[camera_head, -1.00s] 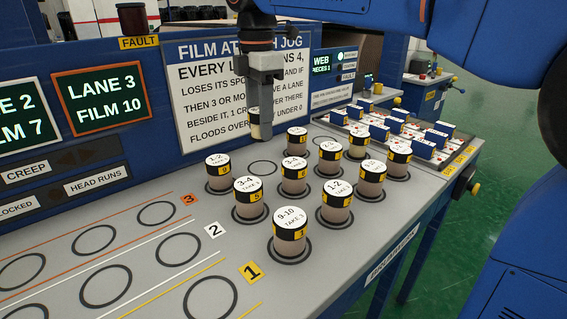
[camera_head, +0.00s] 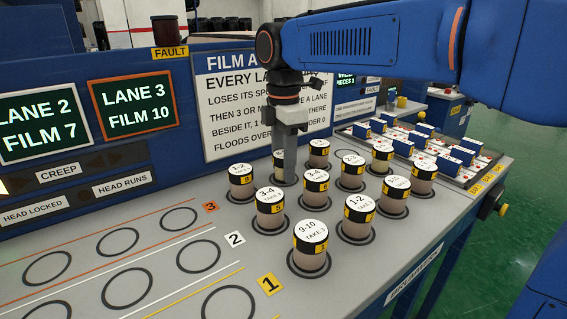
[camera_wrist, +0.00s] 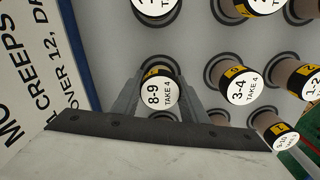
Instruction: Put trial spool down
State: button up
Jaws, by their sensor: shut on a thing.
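My gripper (camera_head: 287,176) points straight down over the back-left part of the spool group. It is shut on a spool with a white top and black band (camera_head: 279,159), mostly hidden behind a finger in the head view. In the wrist view its label reads 8-9 TAKE 4 (camera_wrist: 160,94), and a finger stands on each side of it. A dark ring shows partly around it. It looks upright and at about the height of its neighbours; whether its base touches the table (camera_head: 185,290) cannot be told.
Close neighbours are a 1-2 spool (camera_head: 241,181), a 3-4 spool (camera_head: 270,208) and another 3-4 spool (camera_head: 315,188). A 9-10 spool (camera_head: 310,247) stands in front. Empty rings fill the lanes at left. A sign (camera_head: 238,95) stands behind my gripper.

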jog(key=o, duration=1.1)
jog(key=shift+f, duration=0.1)
notch_tip(320, 180, up, 12)
jog(key=shift+r, duration=0.15)
